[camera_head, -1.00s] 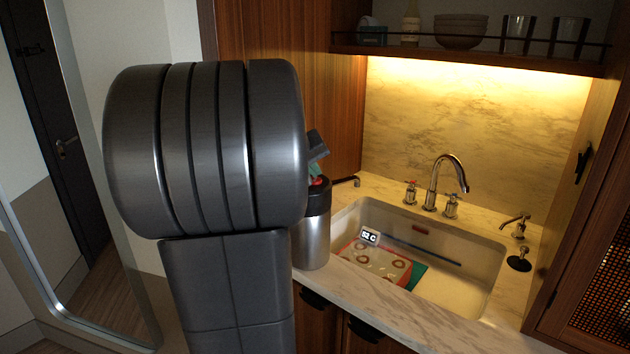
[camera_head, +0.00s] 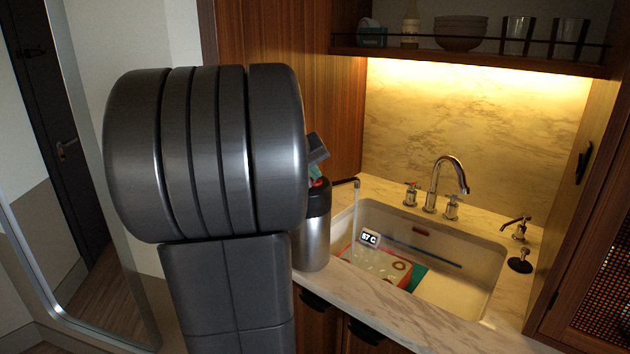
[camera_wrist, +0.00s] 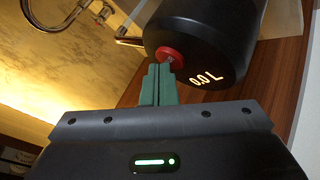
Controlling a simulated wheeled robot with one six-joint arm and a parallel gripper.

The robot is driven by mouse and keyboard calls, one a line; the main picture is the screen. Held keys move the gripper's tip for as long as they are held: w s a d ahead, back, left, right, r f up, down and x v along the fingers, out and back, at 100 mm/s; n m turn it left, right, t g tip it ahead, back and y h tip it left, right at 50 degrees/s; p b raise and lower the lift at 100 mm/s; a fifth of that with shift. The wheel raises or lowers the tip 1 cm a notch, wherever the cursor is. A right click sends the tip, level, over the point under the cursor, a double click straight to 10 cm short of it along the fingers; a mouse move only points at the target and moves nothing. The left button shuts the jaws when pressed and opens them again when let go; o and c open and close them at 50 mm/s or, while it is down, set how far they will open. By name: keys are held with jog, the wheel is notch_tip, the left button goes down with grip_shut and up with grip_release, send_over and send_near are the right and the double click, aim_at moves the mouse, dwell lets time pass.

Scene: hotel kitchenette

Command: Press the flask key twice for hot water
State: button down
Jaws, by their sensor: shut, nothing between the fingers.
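The flask (camera_head: 312,245) has a steel body and a black top and stands on the counter left of the sink. Its red key (camera_wrist: 175,54) is on the black top, beside a lit "0.0 L" reading. My gripper (camera_wrist: 163,68) is shut, its green fingertips at the red key and apparently touching it. In the head view my gripper (camera_head: 315,171) is mostly hidden behind my arm. The flask's spout (camera_head: 345,181) points over the sink, and a thin pale stream falls from it. A small tag (camera_head: 370,238) in the sink reads "57 C".
The sink (camera_head: 470,285) holds a red-and-white patterned item (camera_head: 400,266) and a teal item (camera_head: 418,277). A tap (camera_head: 448,165) stands behind it. A shelf (camera_head: 470,56) above carries bowls and glasses. The front counter strip (camera_head: 400,318) is clear.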

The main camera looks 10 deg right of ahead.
jog(key=shift+r+p, duration=0.3)
jog(key=shift+r, duration=0.35)
notch_tip(320, 180, up, 5)
jog(key=p, duration=0.4)
dwell(0.5)
